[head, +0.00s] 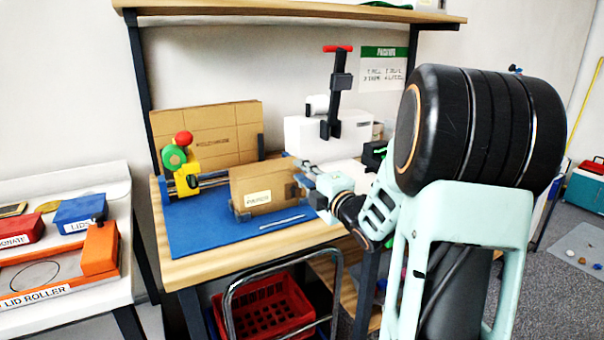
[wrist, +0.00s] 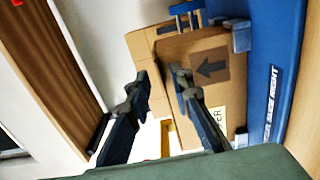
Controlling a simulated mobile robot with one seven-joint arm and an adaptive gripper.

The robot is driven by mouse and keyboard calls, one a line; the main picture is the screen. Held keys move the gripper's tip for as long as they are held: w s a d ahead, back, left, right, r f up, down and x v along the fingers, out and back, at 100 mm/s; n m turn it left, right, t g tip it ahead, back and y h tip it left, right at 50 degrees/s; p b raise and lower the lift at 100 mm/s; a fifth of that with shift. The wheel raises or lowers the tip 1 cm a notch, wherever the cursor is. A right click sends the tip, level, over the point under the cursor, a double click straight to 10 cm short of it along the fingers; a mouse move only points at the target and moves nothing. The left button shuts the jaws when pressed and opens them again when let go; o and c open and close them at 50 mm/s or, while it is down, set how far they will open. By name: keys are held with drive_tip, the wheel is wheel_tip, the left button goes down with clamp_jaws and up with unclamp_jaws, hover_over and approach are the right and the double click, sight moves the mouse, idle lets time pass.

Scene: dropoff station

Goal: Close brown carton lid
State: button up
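The brown carton (head: 262,191) stands on the blue mat on the workbench, with a pale label on its front. In the wrist view the carton (wrist: 196,52) shows a dark arrow label. Its lid is hard to make out in either view. My gripper (head: 302,178) is at the carton's right end in the head view. In the wrist view my gripper (wrist: 162,80) has its fingers apart with nothing held between them. The right finger overlaps the carton's edge in the picture; I cannot tell if it touches.
The blue mat (head: 215,230) has free room at front left. A yellow, green and red tool (head: 183,165) stands behind left. Flat cardboard (head: 225,125) leans at the back. A white box and black clamp (head: 335,122) stand behind right. A red crate (head: 272,305) sits below.

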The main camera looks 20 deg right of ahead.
drive_tip(key=shift+w, duration=0.25)
clamp_jaws()
drive_tip(key=shift+r, duration=0.15)
